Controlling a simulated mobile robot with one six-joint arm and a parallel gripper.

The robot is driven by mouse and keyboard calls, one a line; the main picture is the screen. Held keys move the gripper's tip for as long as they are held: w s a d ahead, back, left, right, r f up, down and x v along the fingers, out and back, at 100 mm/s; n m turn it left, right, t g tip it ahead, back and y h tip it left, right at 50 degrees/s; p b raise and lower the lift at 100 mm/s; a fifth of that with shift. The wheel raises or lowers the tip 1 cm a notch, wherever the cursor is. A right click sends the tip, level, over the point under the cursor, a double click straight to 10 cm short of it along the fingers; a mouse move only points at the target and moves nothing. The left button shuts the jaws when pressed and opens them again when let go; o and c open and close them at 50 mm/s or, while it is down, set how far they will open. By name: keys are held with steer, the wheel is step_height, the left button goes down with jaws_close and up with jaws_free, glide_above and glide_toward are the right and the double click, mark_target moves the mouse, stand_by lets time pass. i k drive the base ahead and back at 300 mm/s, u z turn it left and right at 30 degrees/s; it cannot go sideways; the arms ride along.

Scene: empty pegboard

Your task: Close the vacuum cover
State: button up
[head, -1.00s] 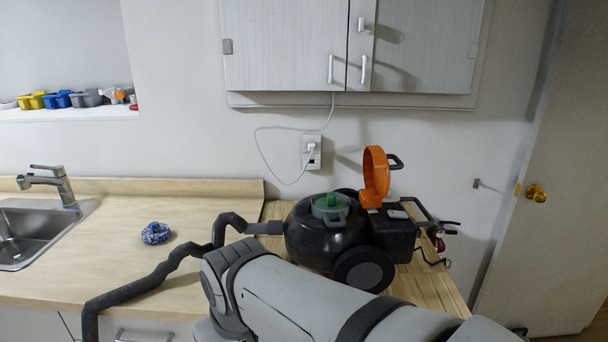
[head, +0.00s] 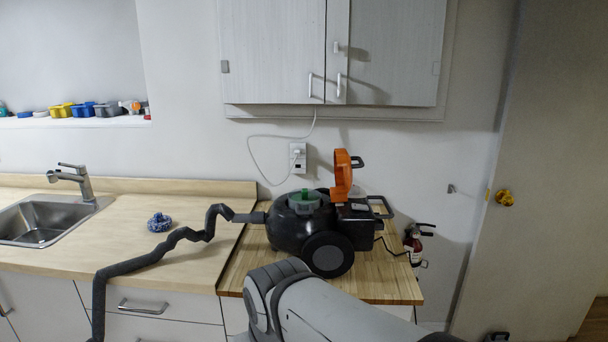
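The black vacuum (head: 290,231) stands on the wooden counter section in the head view, with a wheel (head: 327,255) facing me. Its orange cover (head: 342,175) stands upright, open, at the right of the body. A green-topped grey part (head: 304,200) sits on top of the body, left of the cover. A dark hose (head: 165,250) runs from its left side across the counter and down over the front edge. My grey arm reaches in from the lower right, in front of the vacuum and apart from the cover. My gripper cannot be seen.
A blue scrubber (head: 160,222) lies on the counter near the sink (head: 42,222). Cabinets (head: 335,55) hang above the vacuum. A white cord runs to the wall outlet (head: 298,157).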

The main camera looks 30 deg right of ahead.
mark_target(347, 174)
steer(key=z, duration=1.1)
steer(key=i, duration=1)
steer(key=u, duration=0.55)
steer(key=k, duration=0.9)
steer(key=z, duration=0.5)
steer(key=i, duration=0.95)
